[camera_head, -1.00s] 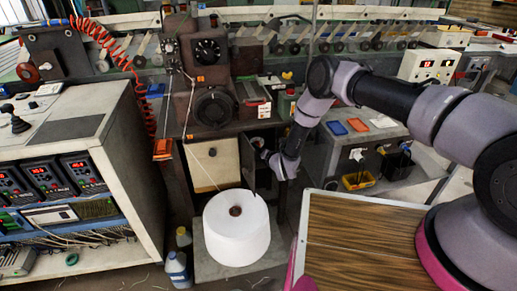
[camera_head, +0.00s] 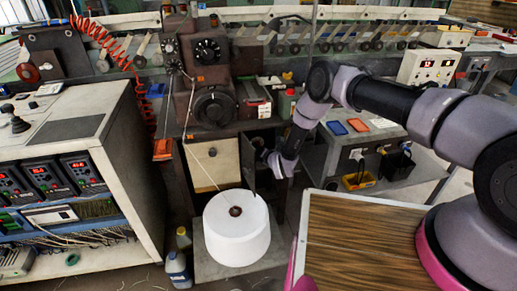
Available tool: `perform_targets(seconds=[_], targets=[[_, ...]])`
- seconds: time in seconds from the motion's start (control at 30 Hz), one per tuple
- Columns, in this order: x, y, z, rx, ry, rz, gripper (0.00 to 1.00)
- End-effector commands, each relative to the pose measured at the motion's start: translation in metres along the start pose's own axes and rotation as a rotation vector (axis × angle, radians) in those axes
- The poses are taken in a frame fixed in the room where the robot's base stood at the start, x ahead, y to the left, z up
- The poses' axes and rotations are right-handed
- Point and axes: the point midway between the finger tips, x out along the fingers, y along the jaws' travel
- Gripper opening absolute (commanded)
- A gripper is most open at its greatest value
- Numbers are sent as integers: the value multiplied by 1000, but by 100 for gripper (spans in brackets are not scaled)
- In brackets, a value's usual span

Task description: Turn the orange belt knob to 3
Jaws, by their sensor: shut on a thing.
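My arm reaches down from the right to the dark opening below the brown machine (camera_head: 212,106). My gripper (camera_head: 259,147) is at the end of the arm, beside the dark panel right of the cream cabinet door (camera_head: 212,163). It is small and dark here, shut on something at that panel. I cannot make out the orange belt knob; my gripper and wrist cover that spot. Its pointer and numbers are not readable.
A large white spool (camera_head: 237,228) stands on a low platform left of my wrist, with thread running up. A grey bench (camera_head: 400,165) with blue and orange trays is right. Blue bottle (camera_head: 178,270) stands on the floor.

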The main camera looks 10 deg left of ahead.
Motion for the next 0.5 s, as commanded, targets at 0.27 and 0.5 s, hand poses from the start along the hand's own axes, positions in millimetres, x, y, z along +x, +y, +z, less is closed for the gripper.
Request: perform_targets(seconds=[0.27,0.5], targets=[[0,-2,0,130,6,47,0],[0,-3,0,330,14,122,0]])
